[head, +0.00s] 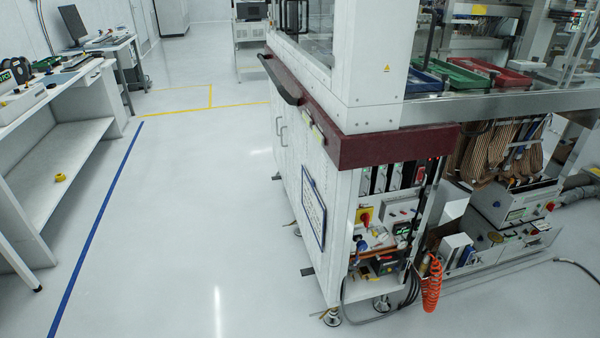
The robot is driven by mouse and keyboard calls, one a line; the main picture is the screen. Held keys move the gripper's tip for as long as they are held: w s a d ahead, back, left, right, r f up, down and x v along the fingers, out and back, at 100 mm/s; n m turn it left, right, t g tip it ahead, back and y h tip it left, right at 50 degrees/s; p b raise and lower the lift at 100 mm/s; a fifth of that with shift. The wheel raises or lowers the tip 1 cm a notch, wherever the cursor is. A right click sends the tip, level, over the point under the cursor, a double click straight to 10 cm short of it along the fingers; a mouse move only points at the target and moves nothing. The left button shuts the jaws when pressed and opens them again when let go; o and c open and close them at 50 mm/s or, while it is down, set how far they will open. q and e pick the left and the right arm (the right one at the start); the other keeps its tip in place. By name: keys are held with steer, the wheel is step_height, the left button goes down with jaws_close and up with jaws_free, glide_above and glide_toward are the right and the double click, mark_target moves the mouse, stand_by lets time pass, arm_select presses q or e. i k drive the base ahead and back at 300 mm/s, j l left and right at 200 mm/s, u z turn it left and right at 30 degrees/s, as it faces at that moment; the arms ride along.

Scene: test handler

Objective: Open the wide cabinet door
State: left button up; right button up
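The white test handler cabinet (330,262) stands right of the middle in the head view. Its long left side is seen at a steep angle, and its door panels look flush and shut. Two small upright handles (281,131) sit close together toward the far part of that side. A blue-framed sheet (313,207) is on the nearer panel. I cannot tell exactly where the wide door's edges run. A dark bar handle (279,81) sits higher, at the maroon band (345,146). Neither of my grippers shows in the view.
White floor (190,210) lies clear left of the cabinet, with a blue line (95,230) and yellow lines. A white workbench (50,150) stands at the left. The near end is open, showing electronics, a red coiled hose (431,285) and cables. Cabinet feet (332,318) stick out slightly.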

mark_target(302, 148)
steer(key=i+j+z, duration=0.1)
steer(key=i+j, duration=0.25)
steer(key=i, duration=0.25)
steer(key=i+j+z, duration=0.15)
steer(key=i+j, duration=0.2)
steer(key=i, duration=0.2)
